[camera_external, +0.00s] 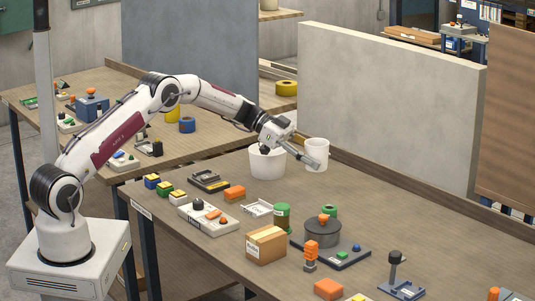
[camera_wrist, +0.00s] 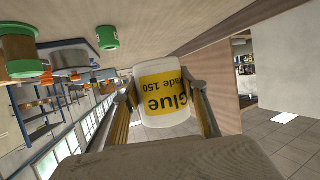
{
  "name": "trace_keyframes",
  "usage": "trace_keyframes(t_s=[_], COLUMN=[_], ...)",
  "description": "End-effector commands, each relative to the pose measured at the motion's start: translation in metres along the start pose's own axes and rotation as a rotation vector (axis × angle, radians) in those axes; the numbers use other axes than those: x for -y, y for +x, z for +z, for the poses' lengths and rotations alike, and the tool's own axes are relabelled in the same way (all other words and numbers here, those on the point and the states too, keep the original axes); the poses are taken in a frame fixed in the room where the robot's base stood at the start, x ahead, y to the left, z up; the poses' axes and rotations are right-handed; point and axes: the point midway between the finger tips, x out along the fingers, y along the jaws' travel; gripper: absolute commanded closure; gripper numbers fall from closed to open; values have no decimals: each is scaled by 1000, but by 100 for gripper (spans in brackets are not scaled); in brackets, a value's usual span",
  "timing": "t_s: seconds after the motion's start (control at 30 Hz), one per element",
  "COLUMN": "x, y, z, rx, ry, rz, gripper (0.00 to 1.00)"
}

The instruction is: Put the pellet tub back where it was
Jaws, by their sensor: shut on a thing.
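The pellet tub (camera_external: 317,148) is a white cylinder at the far side of the near table in the external view. In the wrist view the tub (camera_wrist: 162,97) has a yellow label with "Glue" and "150", seen upside down. My gripper (camera_external: 311,162) reaches it from the left, with its fingers on both sides of the tub. In the wrist view my gripper (camera_wrist: 165,88) is shut on it. Whether its base touches the table is not clear. A wider white container (camera_external: 268,165) stands on the table just left, below my wrist.
A grey upright panel (camera_external: 390,100) stands behind the table's far edge. A green jar (camera_external: 282,216), a cardboard box (camera_external: 266,244) and a dark round fixture (camera_external: 322,232) stand nearer the front. The tabletop right of the tub (camera_external: 400,205) is clear.

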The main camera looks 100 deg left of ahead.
Motion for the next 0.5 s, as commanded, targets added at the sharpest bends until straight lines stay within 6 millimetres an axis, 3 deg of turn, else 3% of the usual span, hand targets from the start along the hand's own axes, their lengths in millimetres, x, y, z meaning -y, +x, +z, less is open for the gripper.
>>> trace_keyframes(t_s=[0.3, 0.5], x=[0, 0], y=[1, 8], z=[2, 20], rx=[-1, -1], ry=[-1, -4], rz=[-1, -1], gripper=[81, 81])
